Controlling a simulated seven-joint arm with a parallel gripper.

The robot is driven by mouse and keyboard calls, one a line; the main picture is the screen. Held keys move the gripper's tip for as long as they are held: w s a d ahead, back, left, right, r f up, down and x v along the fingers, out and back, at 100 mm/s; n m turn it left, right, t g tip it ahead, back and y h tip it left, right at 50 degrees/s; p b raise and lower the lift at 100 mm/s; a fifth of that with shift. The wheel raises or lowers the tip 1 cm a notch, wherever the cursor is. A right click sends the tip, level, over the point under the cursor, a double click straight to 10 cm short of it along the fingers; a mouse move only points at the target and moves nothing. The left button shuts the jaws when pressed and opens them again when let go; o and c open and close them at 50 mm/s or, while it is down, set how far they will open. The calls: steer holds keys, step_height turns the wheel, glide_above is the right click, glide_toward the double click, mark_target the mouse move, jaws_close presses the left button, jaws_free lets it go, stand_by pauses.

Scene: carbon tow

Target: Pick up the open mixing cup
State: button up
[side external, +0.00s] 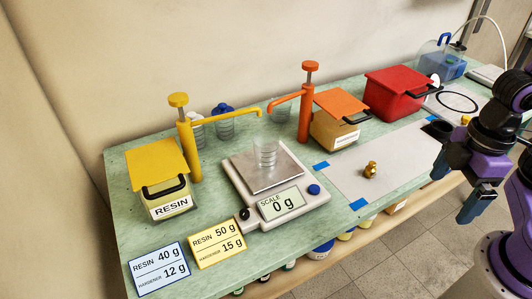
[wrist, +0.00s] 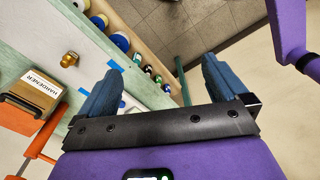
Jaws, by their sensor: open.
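A clear, lidless mixing cup (side external: 266,153) with ring markings stands upright on the metal plate of the scale (side external: 303,208) in the side view. The scale display reads 0 g. My gripper (side external: 466,193) is at the right of the side view, off the bench's front edge and far from the cup. In the wrist view my gripper (wrist: 160,66) has its two blue fingers spread, with nothing between them. The cup does not show in the wrist view.
The yellow resin pump (side external: 186,145) and orange hardener pump (side external: 304,105) flank the scale, spouts reaching toward its back. A blue-lidded cup (side external: 224,125) stands behind. A brass piece (side external: 371,170) sits on the grey sheet (side external: 400,160). A red box (side external: 398,95) is at back right.

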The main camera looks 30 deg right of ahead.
steer(key=w+a+f+m+t+y, duration=0.1)
steer(key=w+a+f+m+y, duration=0.2)
steer(key=a, duration=0.6)
steer(key=w+a+f+m+t+y, duration=0.1)
steer(key=w+a+f+m+y, duration=0.1)
steer(key=w+a, duration=0.5)
steer(key=m+t+h, duration=0.5)
steer(key=m+t, duration=0.3)
steer(key=t, duration=0.3)
glide_toward(275, 151)
steer(key=shift+x, duration=4.2)
steer(key=shift+a+x, duration=0.15)
steer(key=shift+x, duration=1.2)
steer(key=shift+a+x, duration=0.2)
steer(key=shift+x, duration=1.15)
steer(key=shift+s+f, duration=0.1)
steer(key=shift+c, duration=0.3)
